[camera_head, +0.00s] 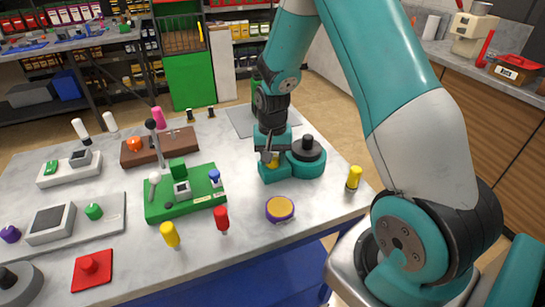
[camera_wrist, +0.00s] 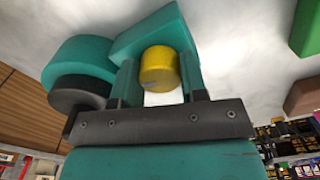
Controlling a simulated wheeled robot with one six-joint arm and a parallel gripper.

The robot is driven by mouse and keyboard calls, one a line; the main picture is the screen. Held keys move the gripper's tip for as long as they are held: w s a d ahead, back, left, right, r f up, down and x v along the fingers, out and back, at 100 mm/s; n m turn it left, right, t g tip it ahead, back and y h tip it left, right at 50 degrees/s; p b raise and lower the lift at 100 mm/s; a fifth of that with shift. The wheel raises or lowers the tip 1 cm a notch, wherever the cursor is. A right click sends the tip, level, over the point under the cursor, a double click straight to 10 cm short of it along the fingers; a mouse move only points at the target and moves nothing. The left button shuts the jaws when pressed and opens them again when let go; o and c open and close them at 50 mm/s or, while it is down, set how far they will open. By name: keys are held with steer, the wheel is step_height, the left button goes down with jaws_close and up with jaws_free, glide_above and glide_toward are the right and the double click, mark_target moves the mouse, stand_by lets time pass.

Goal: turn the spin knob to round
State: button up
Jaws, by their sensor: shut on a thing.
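A teal device (camera_head: 292,176) with a round disc and a dark upright knob (camera_head: 308,148) stands on the table near its right edge. It also shows in the wrist view (camera_wrist: 80,58). A yellow knob (camera_wrist: 159,68) sits on the front of the teal device, and I take it for the spin knob. My gripper (camera_head: 270,157) has come down from above onto it. In the wrist view, one finger of my gripper (camera_wrist: 158,80) stands on each side of the yellow knob, shut on it. In the head view the knob is mostly hidden by my gripper.
A purple and yellow round button (camera_head: 280,208), a red knob (camera_head: 221,219) and a yellow knob (camera_head: 353,177) stand close by. A green panel (camera_head: 186,207) lies to the left. My arm's links cover much of the right side of the head view.

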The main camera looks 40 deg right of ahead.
steer(key=m, duration=1.4)
stand_by(0.6)
steer(key=o, duration=0.9)
steer(key=shift+r, duration=0.1)
step_height(320, 180, up, 17)
steer(key=shift+r+b, duration=0.15)
steer(key=shift+b, duration=0.8)
steer(key=shift+a, duration=0.1)
